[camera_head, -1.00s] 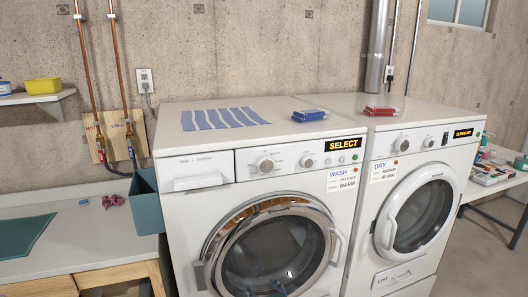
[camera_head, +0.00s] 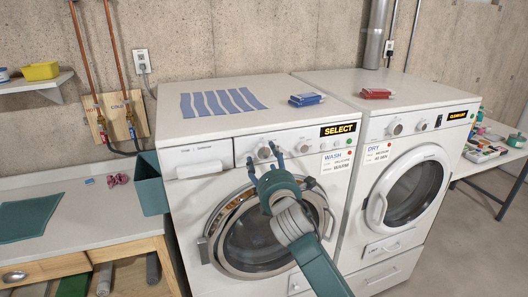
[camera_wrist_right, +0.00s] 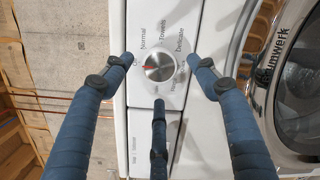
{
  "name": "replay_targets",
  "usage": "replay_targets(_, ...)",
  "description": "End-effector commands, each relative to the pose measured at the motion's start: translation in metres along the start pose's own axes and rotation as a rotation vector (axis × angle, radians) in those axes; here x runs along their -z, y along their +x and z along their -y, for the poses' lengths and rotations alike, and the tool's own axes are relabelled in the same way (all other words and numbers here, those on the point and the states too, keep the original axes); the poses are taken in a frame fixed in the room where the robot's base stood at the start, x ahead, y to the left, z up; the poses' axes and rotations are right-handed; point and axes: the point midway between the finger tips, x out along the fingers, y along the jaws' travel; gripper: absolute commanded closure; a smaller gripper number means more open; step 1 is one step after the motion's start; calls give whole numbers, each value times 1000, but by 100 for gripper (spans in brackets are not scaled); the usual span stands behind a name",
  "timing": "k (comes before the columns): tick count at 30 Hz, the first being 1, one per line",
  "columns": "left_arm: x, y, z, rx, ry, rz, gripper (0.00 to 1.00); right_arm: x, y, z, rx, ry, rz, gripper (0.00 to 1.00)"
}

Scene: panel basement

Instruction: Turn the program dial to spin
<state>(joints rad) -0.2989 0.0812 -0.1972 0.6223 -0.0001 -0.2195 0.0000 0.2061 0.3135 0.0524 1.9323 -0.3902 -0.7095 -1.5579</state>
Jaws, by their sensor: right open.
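The washer's program dial (camera_head: 264,153) is a round silver knob on its front panel. In the right wrist view the dial (camera_wrist_right: 160,66) shows a red mark on its left side, on the side of a short label partly hidden by a finger. Labels Normal, Towels and Delicate show around it; the lower labels are too small to read. My right gripper (camera_head: 261,155) is open in front of the panel. Its blue fingers (camera_wrist_right: 165,62) are spread around the dial, apart from it as far as I can see. My left gripper is out of view.
The washer's display (camera_head: 340,129) reads SELECT. A second smaller knob (camera_head: 304,146) sits right of the dial. The round door (camera_head: 326,222) is below, behind my right arm. The dryer (camera_head: 420,94) stands to the right. A teal bin (camera_head: 149,186) is on the left.

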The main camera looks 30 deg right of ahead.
Motion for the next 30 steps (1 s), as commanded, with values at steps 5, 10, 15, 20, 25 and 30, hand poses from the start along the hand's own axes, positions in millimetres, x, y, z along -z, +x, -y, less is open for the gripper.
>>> replay_targets(5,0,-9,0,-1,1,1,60,-1,22,-1,1,2,0,41)
replay_targets(10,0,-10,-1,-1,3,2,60,0,28,0,0,1,-1,41)
replay_targets(15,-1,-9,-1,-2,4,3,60,1,28,0,0,1,-1,41)
replay_targets(20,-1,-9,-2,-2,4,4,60,1,28,0,0,1,-1,63)
replay_targets(25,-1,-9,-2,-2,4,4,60,1,28,1,1,1,-2,86)
replay_targets(30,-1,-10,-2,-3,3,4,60,1,28,1,3,11,-3,86)
